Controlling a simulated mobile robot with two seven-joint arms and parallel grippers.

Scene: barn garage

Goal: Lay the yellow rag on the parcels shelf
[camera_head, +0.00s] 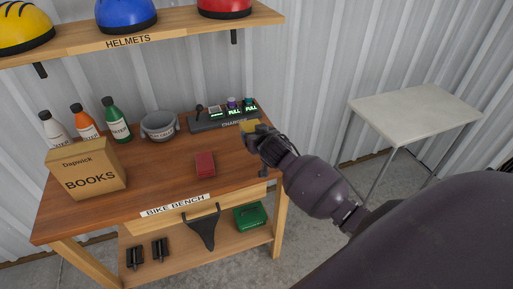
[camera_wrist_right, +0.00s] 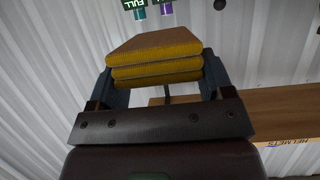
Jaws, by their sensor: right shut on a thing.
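The yellow rag (camera_head: 249,126), a folded stack of layers, is at the tip of my right gripper (camera_head: 254,132) near the right back corner of the bike bench. In the right wrist view the rag (camera_wrist_right: 155,66) sits between the two fingers of my right gripper (camera_wrist_right: 160,82), which is shut on it. In the head view it appears in front of the charger strip; its height above the bench is hard to tell. No shelf labelled for parcels is in view. My left gripper is not in view.
The bike bench (camera_head: 150,185) carries a BOOKS box (camera_head: 88,170), several bottles, a grey tub (camera_head: 159,126), a red block (camera_head: 205,164) and a charger strip (camera_head: 222,119). The helmets shelf (camera_head: 180,30) is above. A bare white table (camera_head: 415,105) stands at right.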

